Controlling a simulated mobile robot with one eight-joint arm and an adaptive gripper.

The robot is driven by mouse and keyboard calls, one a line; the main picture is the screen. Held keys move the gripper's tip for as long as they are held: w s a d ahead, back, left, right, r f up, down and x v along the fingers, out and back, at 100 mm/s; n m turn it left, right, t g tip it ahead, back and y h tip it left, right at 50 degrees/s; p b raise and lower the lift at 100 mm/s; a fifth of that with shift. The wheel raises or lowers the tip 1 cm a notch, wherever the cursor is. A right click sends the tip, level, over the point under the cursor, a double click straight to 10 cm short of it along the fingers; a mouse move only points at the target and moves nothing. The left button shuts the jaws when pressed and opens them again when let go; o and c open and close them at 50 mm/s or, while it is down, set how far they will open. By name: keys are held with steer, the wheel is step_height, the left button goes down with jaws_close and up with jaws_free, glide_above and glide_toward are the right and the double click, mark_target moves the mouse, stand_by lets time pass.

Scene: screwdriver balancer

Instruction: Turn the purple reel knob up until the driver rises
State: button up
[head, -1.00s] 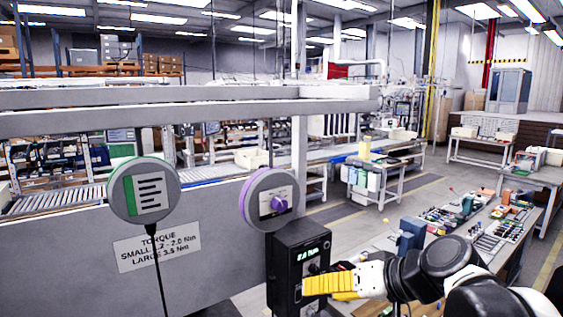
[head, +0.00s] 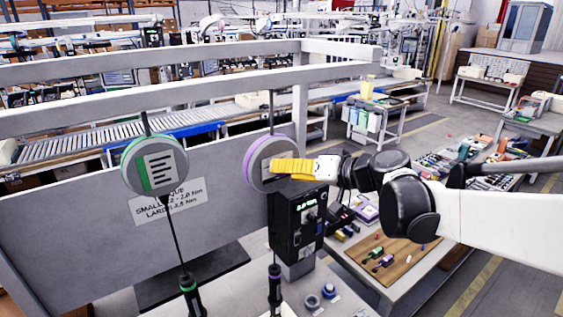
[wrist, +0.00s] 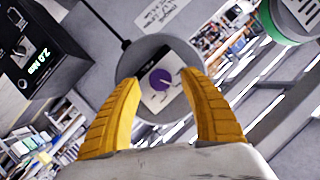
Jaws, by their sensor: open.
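The purple-rimmed reel (head: 256,160) hangs from the rail above the grey panel. Its purple knob (wrist: 161,80) shows in the wrist view, on a pale square plate at the reel's centre. My gripper (head: 277,167) covers the knob in the head view. In the wrist view its yellow fingers are open and empty, one on each side of the knob's line of sight. Whether they touch the reel's face cannot be told. A dark driver with a purple collar (head: 274,285) hangs below the reel, near the bench, its lower end cut off.
A black controller box (head: 296,222) with a green readout stands just below my gripper. A green-rimmed reel (head: 152,165) with a green-collared driver (head: 190,293) hangs at left. A torque sign (head: 183,200) is on the panel. Tool benches lie at right.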

steer(key=shift+x, duration=0.8)
jaws_close()
